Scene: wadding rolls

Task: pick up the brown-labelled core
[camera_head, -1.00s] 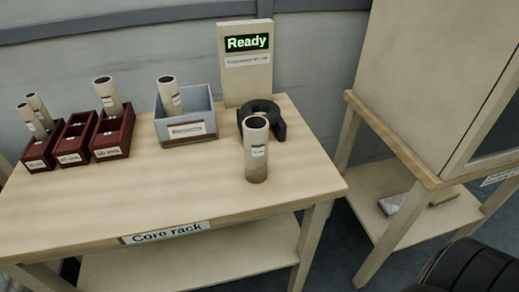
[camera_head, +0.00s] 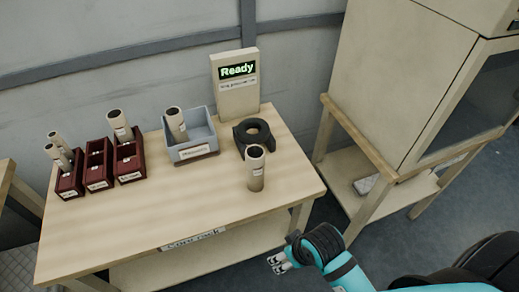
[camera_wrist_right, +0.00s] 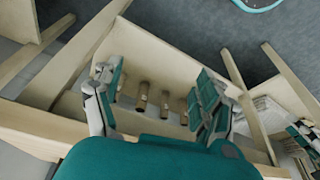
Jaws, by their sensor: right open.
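Several pale cardboard cores show in the head view; their labels are too small to tell which is brown. One core (camera_head: 256,168) stands upright alone near the right end of the table, with a small label on its side. Another core (camera_head: 176,124) leans in a blue-grey bin (camera_head: 195,152). More cores, such as this one (camera_head: 120,126), stand in dark red boxes (camera_head: 130,172) at the left. My right gripper (camera_head: 279,263) is open and empty, off the table's front right corner and below its top. Its open fingers also show in the right wrist view (camera_wrist_right: 158,100).
A black ring-shaped holder (camera_head: 240,141) lies behind the lone core, before a "Ready" sign (camera_head: 238,95). The table (camera_head: 120,215) is clear in front. A cabinet on a stand (camera_head: 400,80) is at the right. Several brown tubes (camera_wrist_right: 142,98) stand on a shelf in the wrist view.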

